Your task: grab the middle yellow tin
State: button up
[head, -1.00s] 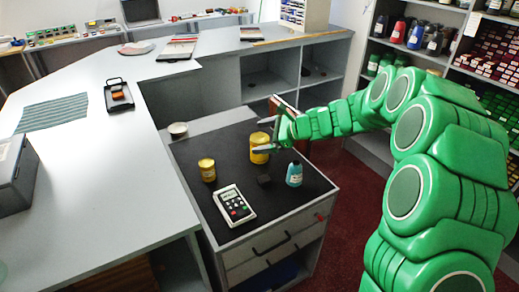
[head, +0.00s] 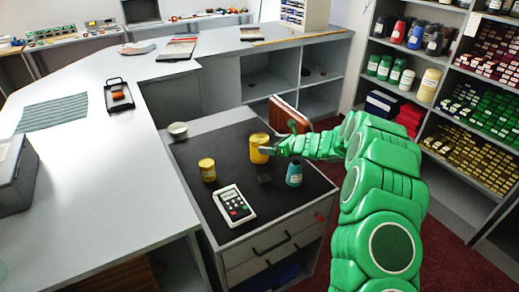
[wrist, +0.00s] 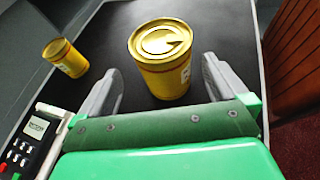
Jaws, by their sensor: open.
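A yellow tin (head: 258,148) stands upright near the back of a dark-topped cabinet. In the wrist view this tin (wrist: 163,60) is centred ahead of my gripper (wrist: 161,76). The open fingers point at it, one on each side of its lower near part, with gaps beside it. In the head view my gripper (head: 266,150) is at the tin's right side and covers part of it. A smaller yellow tin (head: 207,169) stands to the left, and also shows in the wrist view (wrist: 65,58). A larger pale yellow container (head: 429,85) stands on the right shelf.
A brown upright panel (head: 289,113) stands behind my gripper.

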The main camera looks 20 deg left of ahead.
aim_at(260, 141)
jog(key=shift+r+x, duration=0.1)
jog(key=shift+x, duration=1.8)
jog(key=shift+r+x, duration=0.15)
jog(key=shift+x, duration=1.75)
jog(key=shift+w, duration=0.2)
jog(key=c, duration=1.2)
jog(key=shift+r, duration=0.1)
